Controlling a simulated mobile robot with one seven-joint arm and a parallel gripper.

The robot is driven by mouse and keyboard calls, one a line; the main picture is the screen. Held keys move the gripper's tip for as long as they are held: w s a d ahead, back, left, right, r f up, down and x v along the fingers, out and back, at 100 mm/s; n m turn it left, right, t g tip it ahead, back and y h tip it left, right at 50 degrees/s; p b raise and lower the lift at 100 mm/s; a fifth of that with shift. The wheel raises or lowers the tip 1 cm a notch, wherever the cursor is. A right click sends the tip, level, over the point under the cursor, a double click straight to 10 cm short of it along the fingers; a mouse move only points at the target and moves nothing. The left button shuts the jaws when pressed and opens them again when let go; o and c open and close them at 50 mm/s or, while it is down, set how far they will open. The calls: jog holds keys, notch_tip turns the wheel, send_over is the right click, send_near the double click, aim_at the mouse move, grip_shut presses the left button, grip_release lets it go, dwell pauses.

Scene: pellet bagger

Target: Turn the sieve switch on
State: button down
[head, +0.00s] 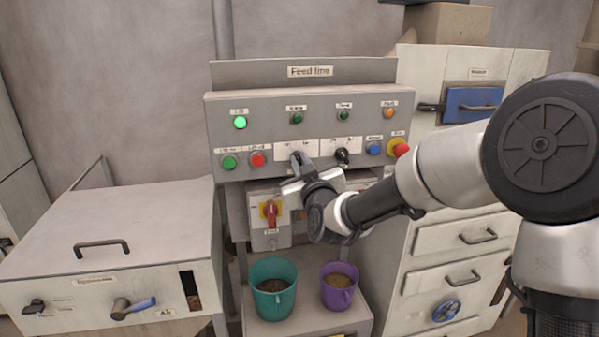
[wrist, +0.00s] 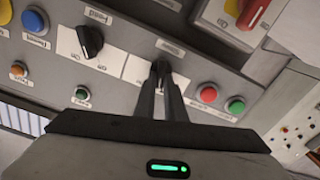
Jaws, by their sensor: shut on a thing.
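The grey control panel (head: 225,115) is headed "Feed line". My gripper (head: 297,160) is at the left of two black rotary switches on its lower row. In the wrist view my gripper (wrist: 163,75) has its two fingers shut on that black switch knob (wrist: 160,66), which stands on a white plate. The fingers hide part of the knob and its position is hard to tell. Its small label is too blurred to read, so I cannot confirm it is the sieve switch. The other black switch (head: 342,156) is to the right and also shows in the wrist view (wrist: 90,41).
A green lamp (head: 240,122) is lit at upper left; two dark green lamps and an orange lamp (head: 389,113) sit right of it. Green and red buttons (head: 258,159) flank the switches, with an emergency stop (head: 399,149) at right. A red-handled switch (head: 270,212) is below.

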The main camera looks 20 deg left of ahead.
jog(key=m+b, duration=0.4)
jog(key=b, duration=0.1)
jog(key=shift+w+d+f+m, duration=0.1)
jog(key=shift+d+f+m, duration=0.05)
jog(key=shift+f+m, duration=0.15)
jog(key=m+b, duration=0.3)
jog(key=m, duration=0.1)
jog(key=shift+w+d+r+b, duration=0.1)
jog(key=shift+d+r+b, duration=0.05)
jog(key=shift+b, duration=0.25)
jog(key=shift+m, duration=0.3)
jog(key=shift+r, duration=0.1)
jog(key=c, duration=1.8)
grip_release()
